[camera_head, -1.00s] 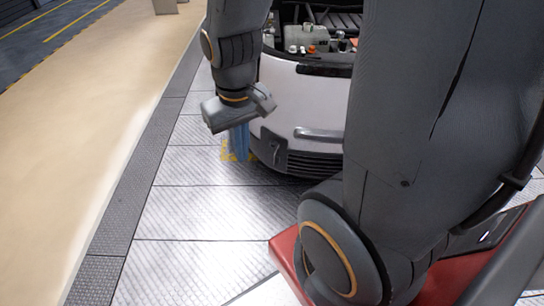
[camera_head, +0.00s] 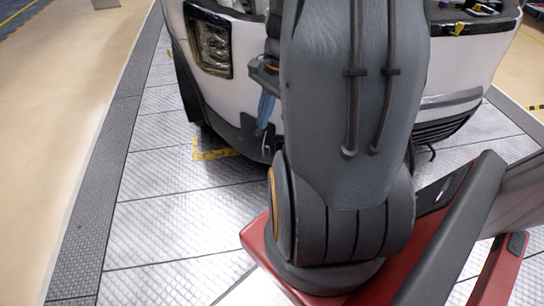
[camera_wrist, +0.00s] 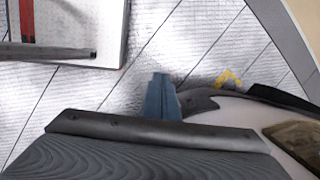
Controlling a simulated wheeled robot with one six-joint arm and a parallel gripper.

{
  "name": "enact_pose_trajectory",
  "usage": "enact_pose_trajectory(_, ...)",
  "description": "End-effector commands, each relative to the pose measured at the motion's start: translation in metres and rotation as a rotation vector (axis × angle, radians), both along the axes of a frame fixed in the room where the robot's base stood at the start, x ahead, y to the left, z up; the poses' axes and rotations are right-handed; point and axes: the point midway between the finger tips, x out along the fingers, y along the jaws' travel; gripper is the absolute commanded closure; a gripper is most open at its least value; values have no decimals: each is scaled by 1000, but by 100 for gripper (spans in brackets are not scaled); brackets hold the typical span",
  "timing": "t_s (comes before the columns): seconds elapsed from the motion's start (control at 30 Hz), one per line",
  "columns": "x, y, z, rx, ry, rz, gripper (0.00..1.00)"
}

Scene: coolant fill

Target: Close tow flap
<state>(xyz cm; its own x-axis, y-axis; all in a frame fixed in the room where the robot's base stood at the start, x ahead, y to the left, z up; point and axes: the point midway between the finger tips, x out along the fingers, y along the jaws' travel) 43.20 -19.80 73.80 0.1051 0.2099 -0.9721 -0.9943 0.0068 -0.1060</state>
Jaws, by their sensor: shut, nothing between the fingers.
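The white vehicle (camera_head: 215,88) stands in front of me with its headlight to the left of my arm. A dark flap-like piece (camera_head: 250,137) shows low on its bumper, just left of my arm; I take it for the tow flap, but cannot tell how far open it is. My gripper (camera_head: 265,110) has blue fingers, pointing down in front of the bumper by this dark piece. In the wrist view my gripper (camera_wrist: 160,82) is shut and empty, beside a dark bumper edge (camera_wrist: 198,101). Contact cannot be told. My arm hides part of the bumper.
Yellow floor marks (camera_head: 215,153) lie below the vehicle's corner. The metal plate floor (camera_head: 170,220) is clear on the left, with a dark border strip (camera_head: 98,180) and beige floor beyond. The engine bay is partly visible at top right.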

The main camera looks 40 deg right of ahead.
Motion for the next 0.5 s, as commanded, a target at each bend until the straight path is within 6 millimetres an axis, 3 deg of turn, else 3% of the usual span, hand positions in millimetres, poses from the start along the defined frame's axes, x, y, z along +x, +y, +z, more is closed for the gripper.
enact_pose_trajectory(0.03,0,-24,-30,30,8,-141,100)
enact_pose_trajectory(0.2,-7,-85,-81,120,20,-540,100)
enact_pose_trajectory(0.33,-16,-116,-105,170,23,-744,100)
enact_pose_trajectory(0.5,-22,-134,-119,202,24,-865,100)
